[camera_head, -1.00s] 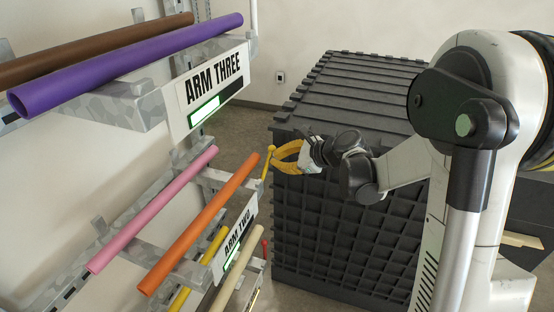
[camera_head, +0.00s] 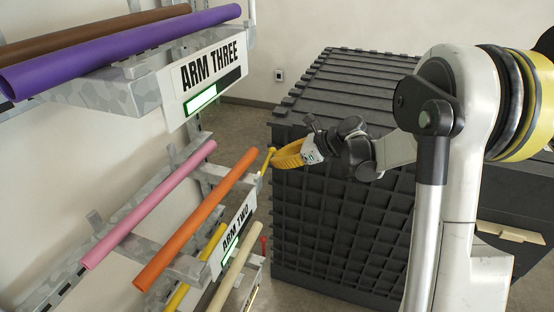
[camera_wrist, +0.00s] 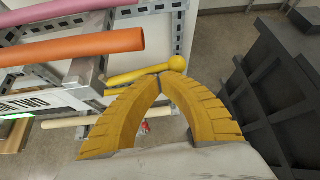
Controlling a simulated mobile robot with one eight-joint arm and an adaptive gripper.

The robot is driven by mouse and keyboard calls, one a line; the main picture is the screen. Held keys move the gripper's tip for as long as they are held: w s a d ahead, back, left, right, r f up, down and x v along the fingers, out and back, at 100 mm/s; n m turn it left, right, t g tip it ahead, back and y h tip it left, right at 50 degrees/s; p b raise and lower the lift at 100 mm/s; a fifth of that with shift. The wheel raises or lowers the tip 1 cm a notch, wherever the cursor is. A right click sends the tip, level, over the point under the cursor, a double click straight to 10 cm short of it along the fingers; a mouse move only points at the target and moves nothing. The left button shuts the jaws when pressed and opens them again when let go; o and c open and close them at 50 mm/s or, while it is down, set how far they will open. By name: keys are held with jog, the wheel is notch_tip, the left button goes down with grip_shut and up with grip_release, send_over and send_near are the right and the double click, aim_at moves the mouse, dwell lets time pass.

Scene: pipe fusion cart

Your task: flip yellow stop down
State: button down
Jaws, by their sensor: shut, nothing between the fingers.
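The yellow stop (camera_head: 268,158) is a thin rod with a round knob on top, near the end of the rack's arm two. In the head view it stands upright just beyond the end of the orange pipe (camera_head: 198,217). It also shows in the wrist view (camera_wrist: 140,74), with its knob at the right end. My gripper (camera_head: 276,161) has yellow fingers, which are shut with their tips together and nothing between them. In the wrist view the fingertips (camera_wrist: 160,76) are right at the stop's rod, close to the knob. I cannot tell whether they touch it.
A pink pipe (camera_head: 149,203) lies beside the orange one on arm two. Purple (camera_head: 125,48) and brown pipes lie above on arm three. A red-knobbed rod (camera_head: 263,245) stands lower. A large black crate (camera_head: 340,200) stands close on the right.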

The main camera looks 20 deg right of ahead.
jog(key=shift+f, duration=0.35)
jog(key=shift+r, duration=0.15)
dwell(0.4)
